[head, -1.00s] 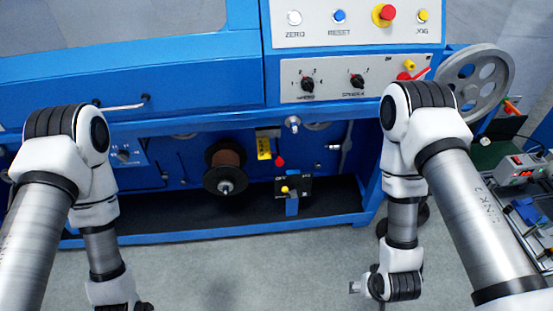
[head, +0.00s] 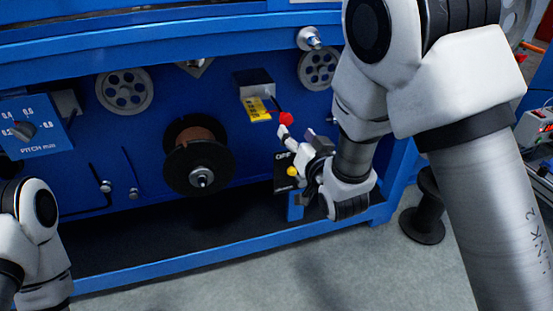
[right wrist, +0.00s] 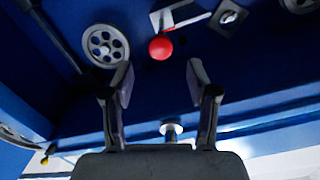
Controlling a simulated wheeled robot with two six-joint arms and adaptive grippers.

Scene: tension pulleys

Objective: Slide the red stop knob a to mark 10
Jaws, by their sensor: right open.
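The red stop knob (head: 286,118) is a small ball on a thin dark arm at the grey block with a yellow scale (head: 257,108) on the blue machine front. The scale's marks are too small to read. My right gripper (head: 296,138) is just below and in front of the knob. In the right wrist view the red knob (right wrist: 160,48) lies beyond the two open fingertips (right wrist: 160,76), roughly centred between them, with nothing gripped. Whether a finger touches the knob is not clear. My left gripper is out of view; only part of that arm shows at the lower left.
A dark spool (head: 197,160) is mounted left of the knob. A switch plate with a yellow knob (head: 292,171) sits just below my right gripper. A grey pulley wheel (head: 319,69) is above right, another (head: 125,91) at left. A black spool (head: 424,215) stands on the floor.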

